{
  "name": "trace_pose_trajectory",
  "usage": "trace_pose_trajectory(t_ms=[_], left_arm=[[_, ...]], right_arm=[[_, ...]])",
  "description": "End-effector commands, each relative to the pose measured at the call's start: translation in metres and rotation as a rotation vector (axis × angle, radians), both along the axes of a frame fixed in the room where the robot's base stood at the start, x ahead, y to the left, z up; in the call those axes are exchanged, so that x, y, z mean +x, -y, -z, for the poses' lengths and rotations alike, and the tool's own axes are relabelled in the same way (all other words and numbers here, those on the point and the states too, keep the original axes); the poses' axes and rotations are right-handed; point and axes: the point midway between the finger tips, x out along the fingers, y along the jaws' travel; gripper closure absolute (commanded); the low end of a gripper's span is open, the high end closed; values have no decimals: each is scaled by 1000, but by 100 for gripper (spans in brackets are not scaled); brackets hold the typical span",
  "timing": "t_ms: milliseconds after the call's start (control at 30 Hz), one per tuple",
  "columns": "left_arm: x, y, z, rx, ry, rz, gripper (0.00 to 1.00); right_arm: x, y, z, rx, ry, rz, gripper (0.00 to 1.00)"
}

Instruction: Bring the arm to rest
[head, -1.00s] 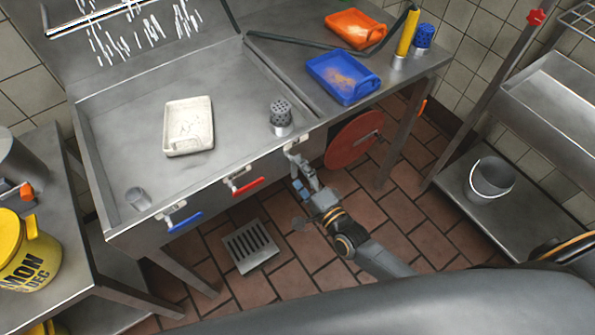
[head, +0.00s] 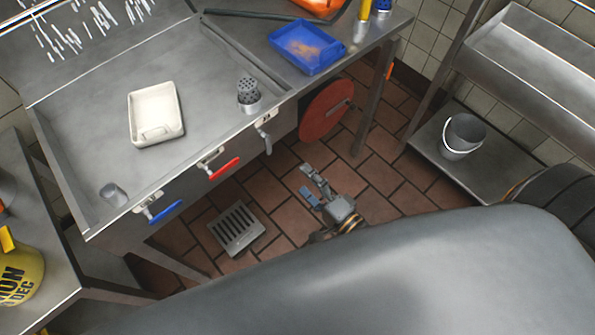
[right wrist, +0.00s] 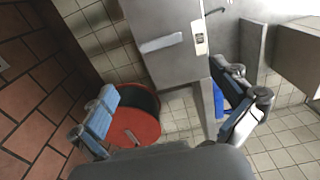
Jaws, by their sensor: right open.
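My right gripper (head: 312,186) is open and empty in the head view. It hangs over the tiled floor in front of the sink unit, apart from the grey lever handle (head: 265,142). In the right wrist view its two fingers (right wrist: 172,112) are spread wide with nothing between them. My left gripper is in neither view.
The sink unit (head: 75,120) holds a white tray (head: 155,113). Red (head: 222,168) and blue (head: 165,212) levers stick out from its front. A red disc (head: 326,110) stands below. A bucket (head: 462,136) sits on a low shelf at right. Floor around the drain (head: 236,228) is clear.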

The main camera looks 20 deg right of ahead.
Motion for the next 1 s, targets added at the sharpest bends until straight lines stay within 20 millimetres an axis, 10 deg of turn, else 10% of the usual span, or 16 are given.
trace_pose_trajectory(t_ms=[567,767,1000], left_arm=[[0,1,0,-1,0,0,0],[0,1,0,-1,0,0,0],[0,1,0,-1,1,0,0]], right_arm=[[0,1,9,-30,-10,2,0],[-8,20,100,-387,-123,-19,0],[-79,61,263,-1005,-401,-235,0]])
